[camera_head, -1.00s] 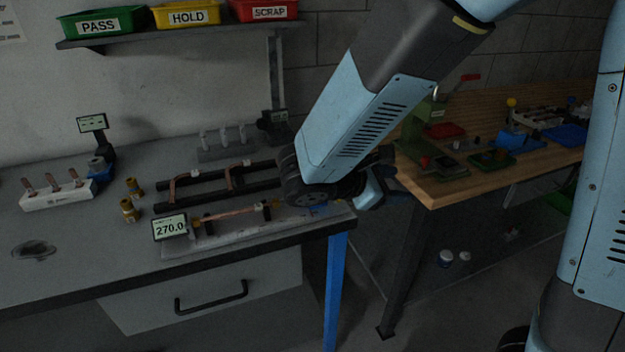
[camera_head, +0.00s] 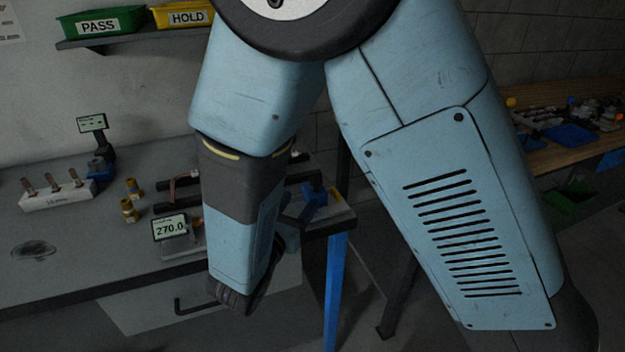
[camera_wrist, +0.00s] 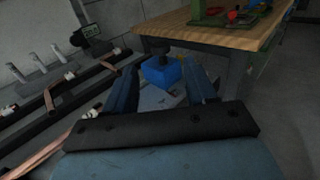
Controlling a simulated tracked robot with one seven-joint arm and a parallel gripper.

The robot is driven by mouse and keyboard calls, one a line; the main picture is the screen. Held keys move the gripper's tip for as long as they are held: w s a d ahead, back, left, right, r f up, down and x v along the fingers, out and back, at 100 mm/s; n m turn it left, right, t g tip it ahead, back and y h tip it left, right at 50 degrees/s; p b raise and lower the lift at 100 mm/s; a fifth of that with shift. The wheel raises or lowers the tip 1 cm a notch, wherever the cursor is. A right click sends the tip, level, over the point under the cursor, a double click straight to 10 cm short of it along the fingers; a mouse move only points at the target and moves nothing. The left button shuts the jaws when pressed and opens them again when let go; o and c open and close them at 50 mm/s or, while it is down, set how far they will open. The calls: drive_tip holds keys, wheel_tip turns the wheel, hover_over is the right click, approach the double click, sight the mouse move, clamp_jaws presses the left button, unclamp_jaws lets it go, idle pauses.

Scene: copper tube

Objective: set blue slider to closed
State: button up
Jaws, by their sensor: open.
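The blue slider (camera_wrist: 161,76) is a blue block with a dark knob on top, at the near right corner of the grey bench. My gripper (camera_wrist: 161,66) is open and empty in the wrist view. Its two dark blue fingers stand left and right of the slider in the picture, with the slider seen between and beyond their tips. I cannot tell whether they touch it. In the head view my arm hides most of my gripper.
Dark rails (camera_wrist: 62,108) with copper tubes (camera_wrist: 47,98) lie left of my gripper. A display reading 270.0 (camera_head: 170,227) stands at the bench front. A wooden bench (camera_wrist: 215,35) is beyond, across a gap. Brass fittings (camera_head: 130,210) stand on the grey bench.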

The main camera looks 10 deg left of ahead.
sight(314, 183)
drive_tip(key=x, duration=1)
drive_tip(key=shift+w+d, duration=0.15)
drive_tip(key=shift+c, duration=0.4)
clamp_jaws()
